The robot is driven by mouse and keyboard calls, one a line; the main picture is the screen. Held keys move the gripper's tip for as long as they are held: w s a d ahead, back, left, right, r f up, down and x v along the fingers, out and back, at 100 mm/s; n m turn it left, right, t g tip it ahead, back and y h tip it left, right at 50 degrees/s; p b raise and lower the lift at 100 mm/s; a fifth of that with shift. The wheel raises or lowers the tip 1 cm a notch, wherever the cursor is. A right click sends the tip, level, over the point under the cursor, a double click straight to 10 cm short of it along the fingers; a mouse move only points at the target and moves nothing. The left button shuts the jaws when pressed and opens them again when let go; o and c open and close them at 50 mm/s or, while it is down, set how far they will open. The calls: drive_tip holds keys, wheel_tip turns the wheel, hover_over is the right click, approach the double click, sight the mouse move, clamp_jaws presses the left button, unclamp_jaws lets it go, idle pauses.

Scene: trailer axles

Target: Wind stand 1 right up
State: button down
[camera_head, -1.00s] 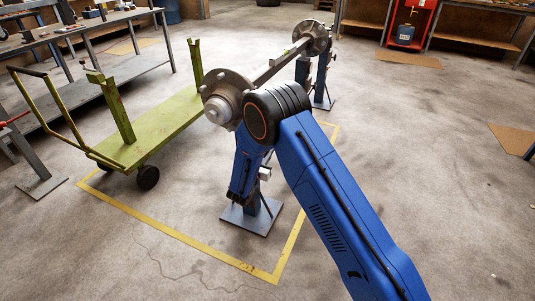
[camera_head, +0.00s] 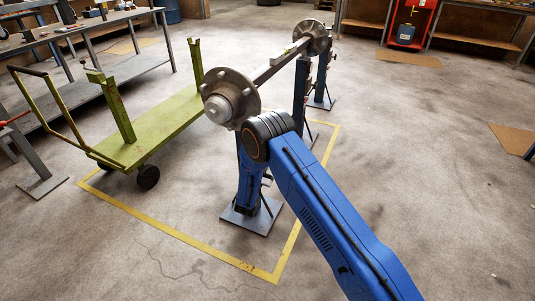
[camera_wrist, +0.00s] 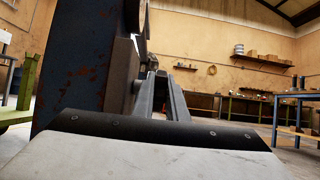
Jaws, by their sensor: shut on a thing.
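Stand 1, seemingly the near blue stand, has its base plate (camera_head: 262,222) on the floor inside the yellow outline. My forearm hides most of its post in the head view. In the wrist view a rusty blue post (camera_wrist: 85,70) rises close on the left. My gripper (camera_wrist: 160,85) reaches forward beside this post. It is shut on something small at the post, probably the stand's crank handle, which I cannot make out. The axle (camera_head: 275,68) runs above, with a near hub (camera_head: 232,97) and a far hub (camera_head: 311,38). Contact between stand and axle is hidden.
Other blue stands (camera_head: 302,92) are farther along the axle. A green trolley (camera_head: 150,130) stands to the left, with a workbench (camera_head: 80,35) behind it. A red cabinet (camera_head: 408,22) is at the back.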

idle(0.3)
drive_tip(key=c, duration=2)
unclamp_jaws()
drive_tip(key=shift+c, duration=0.2)
drive_tip(key=shift+s+f, duration=0.1)
